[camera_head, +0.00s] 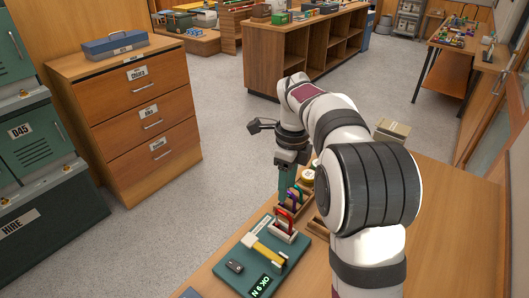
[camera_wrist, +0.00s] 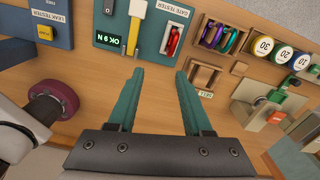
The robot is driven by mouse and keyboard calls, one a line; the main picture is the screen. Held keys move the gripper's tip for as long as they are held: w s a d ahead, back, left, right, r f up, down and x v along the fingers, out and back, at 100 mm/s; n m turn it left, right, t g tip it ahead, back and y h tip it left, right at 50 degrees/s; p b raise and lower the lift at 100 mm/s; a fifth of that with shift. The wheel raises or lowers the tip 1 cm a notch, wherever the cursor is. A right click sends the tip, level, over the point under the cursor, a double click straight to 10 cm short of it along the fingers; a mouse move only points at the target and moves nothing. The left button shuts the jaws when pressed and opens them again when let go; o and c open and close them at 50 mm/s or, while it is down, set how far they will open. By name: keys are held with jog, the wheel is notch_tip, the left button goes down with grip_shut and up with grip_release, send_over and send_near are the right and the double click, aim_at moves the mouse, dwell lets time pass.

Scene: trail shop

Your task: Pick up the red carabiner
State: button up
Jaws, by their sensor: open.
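A red carabiner (camera_head: 283,219) sits in a small holder at the right end of the teal gate tester (camera_head: 235,285). In the wrist view the red carabiner (camera_wrist: 173,42) is beyond my fingertips, slightly right of the gap between them. My gripper (camera_wrist: 158,73) is open and empty, its two teal fingers apart. In the head view my gripper (camera_head: 287,180) hangs over the bench's far end, its tips partly hidden behind the arm and rack.
A wooden rack (camera_wrist: 241,56) of coloured carabiners stands right of the tester. A small wooden tray (camera_wrist: 208,67) is nearer. Numbered round pots (camera_wrist: 263,46) and a metal-and-wood fixture (camera_wrist: 262,108) lie further right. A blue leak tester (camera_wrist: 52,10) is left. Bare wood lies below the tester.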

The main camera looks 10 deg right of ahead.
aim_at(285, 215)
jog(key=f, duration=0.5)
jog(key=w+f+m, duration=0.1)
jog(key=f, duration=0.5)
jog(key=w+f+m, duration=0.1)
jog(key=f, duration=0.5)
jog(key=shift+w+d+f, duration=0.2)
jog(key=shift+d+f, duration=0.05)
jog(key=shift+d, duration=0.1)
grip_shut()
